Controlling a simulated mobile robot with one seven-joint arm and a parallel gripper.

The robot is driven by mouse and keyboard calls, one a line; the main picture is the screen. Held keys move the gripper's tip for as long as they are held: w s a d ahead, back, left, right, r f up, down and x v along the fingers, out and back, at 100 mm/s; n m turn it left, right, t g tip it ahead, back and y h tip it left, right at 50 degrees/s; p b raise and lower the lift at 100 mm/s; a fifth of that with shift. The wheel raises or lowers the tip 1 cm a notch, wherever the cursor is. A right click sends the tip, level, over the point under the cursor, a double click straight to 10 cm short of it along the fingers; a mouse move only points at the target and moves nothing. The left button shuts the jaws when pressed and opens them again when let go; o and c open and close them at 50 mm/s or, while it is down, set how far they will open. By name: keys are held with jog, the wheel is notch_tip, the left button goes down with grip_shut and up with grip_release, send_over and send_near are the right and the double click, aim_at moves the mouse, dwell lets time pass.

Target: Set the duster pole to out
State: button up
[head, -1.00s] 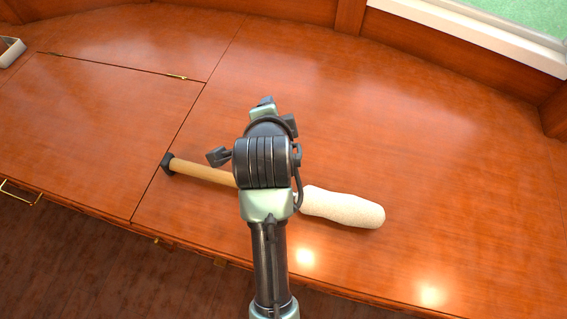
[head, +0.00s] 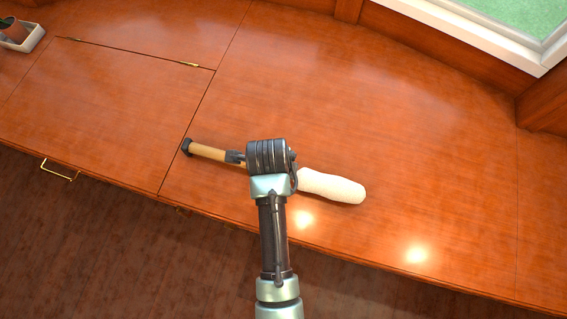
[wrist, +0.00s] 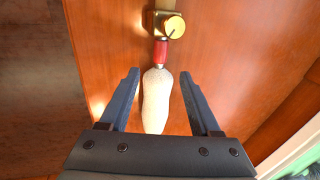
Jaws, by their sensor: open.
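The duster lies on the wooden desktop in the head view, its tan pole (head: 208,152) to the left with a dark end cap (head: 187,147). Its cream fluffy head (head: 332,186) is to the right. My wrist hides the middle of the duster. In the wrist view, the cream head (wrist: 157,98) lies lengthwise, with a red collar (wrist: 160,51) and a round brass-coloured part (wrist: 174,25) above it. My gripper (wrist: 158,75) is open, its dark fingers on either side of the duster in this view. I cannot tell whether they touch it.
A hinged panel (head: 110,100) is set in the desktop at left, with brass hinges. A small potted plant in a pale tray (head: 22,38) stands at the far left. A brass drawer handle (head: 60,170) is on the front. The desktop right of the duster is clear.

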jog(key=b+x, duration=0.2)
jog(key=x, duration=0.7)
jog(key=shift+f+b, duration=0.1)
jog(key=shift+b, duration=0.2)
grip_shut()
jog(key=shift+a, duration=0.1)
dwell(0.8)
